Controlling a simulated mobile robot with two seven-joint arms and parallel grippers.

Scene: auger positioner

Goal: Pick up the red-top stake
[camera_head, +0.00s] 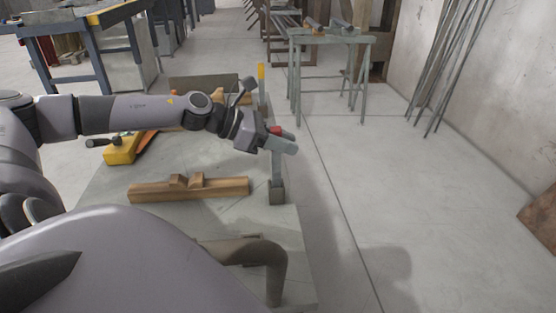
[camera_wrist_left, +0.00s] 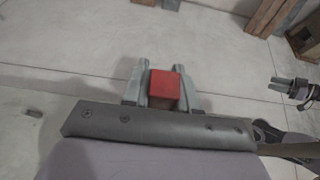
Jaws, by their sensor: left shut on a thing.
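The red-top stake shows its red top (camera_head: 275,130) between the fingers of my left gripper (camera_head: 284,144) in the head view. A grey shaft runs down below the gripper to a small dark block (camera_head: 277,196) at the right edge of the grey work surface. In the left wrist view the red top (camera_wrist_left: 164,90) sits between the two grey fingers of my left gripper (camera_wrist_left: 164,82). The left gripper is shut on the stake. I cannot tell whether the shaft's foot is inside the block or just above it.
A yellow-topped stake (camera_head: 262,85) stands beyond the gripper. A wooden piece with small blocks (camera_head: 190,188) and a yellow tool (camera_head: 121,149) lie on the grey surface (camera_head: 235,218). A metal trestle (camera_head: 331,41) stands behind.

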